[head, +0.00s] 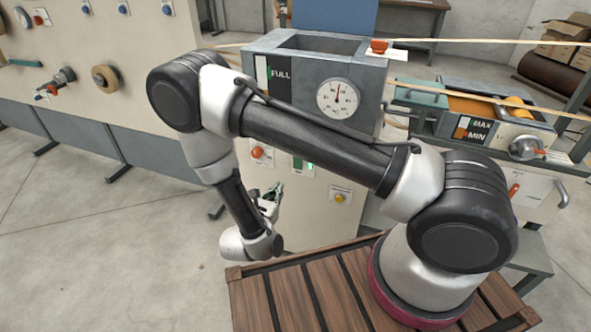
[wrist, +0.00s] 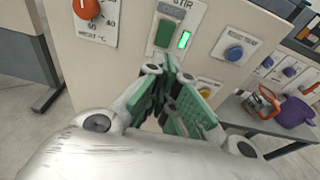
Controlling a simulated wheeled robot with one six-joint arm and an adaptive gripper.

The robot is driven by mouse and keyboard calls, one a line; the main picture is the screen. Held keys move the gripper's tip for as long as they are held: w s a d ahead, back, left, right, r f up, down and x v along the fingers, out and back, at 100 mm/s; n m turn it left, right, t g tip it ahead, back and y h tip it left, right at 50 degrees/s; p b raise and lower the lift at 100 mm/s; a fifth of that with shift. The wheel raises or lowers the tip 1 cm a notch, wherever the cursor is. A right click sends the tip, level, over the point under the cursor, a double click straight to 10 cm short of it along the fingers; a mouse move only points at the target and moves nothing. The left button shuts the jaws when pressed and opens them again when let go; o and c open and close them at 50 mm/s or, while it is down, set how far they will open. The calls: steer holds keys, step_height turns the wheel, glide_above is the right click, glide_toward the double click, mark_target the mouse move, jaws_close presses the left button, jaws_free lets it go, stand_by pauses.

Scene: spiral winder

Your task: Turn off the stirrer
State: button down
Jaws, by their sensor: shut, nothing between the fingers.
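The stirrer switch, a green rocker (wrist: 166,33) under a label ending in "TIR", is on the beige panel at the top of the wrist view. A lit green lamp (wrist: 184,40) is just right of the rocker. In the head view the lit green lamp (head: 309,166) shows under my arm; the rest of the switch is partly hidden. My gripper (wrist: 174,72) is shut and empty, with green finger pads. Its tips appear just below the rocker in the wrist view; I cannot tell whether they touch the panel. In the head view my gripper (head: 277,190) is in front of the panel.
An orange temperature knob (wrist: 86,8) is left of the switch, and a blue button (wrist: 233,53) is to its right. A yellow button (head: 340,198) is lower right. The tank with a "FULL" gauge and dial (head: 338,98) is above. A purple container (wrist: 296,111) stands farther right.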

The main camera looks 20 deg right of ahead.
steer(key=shift+d, duration=0.1)
steer(key=r+x, duration=0.1)
steer(key=x, duration=1.2)
steer(key=shift+w+d, duration=0.3)
steer(key=shift+w, duration=0.1)
